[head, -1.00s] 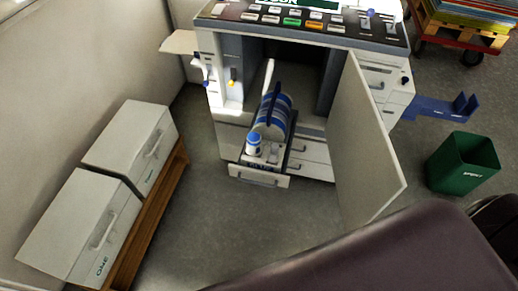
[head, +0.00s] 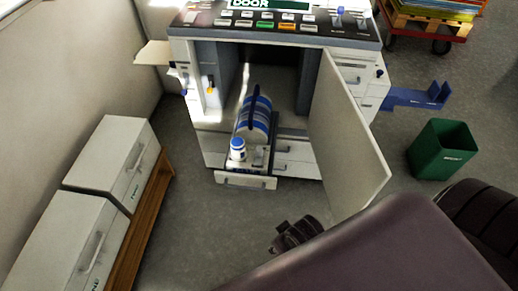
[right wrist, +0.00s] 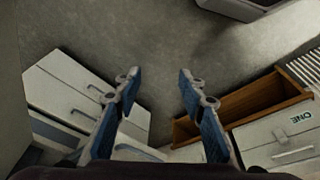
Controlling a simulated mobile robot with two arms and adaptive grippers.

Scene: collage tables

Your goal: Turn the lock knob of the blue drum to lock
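The blue drum (head: 254,124), banded blue and white, lies in a pulled-out drawer (head: 245,180) at the front of the machine. My right gripper (right wrist: 158,78) is open and empty in the right wrist view, over floor and low cabinets. My left gripper is not in view.
The machine's white door (head: 346,135) stands open right of the drawer. A green bin (head: 442,150) and a blue bracket (head: 418,96) are further right. White cabinets (head: 112,165) on a wooden stand line the left. Floor between them and the machine is clear.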

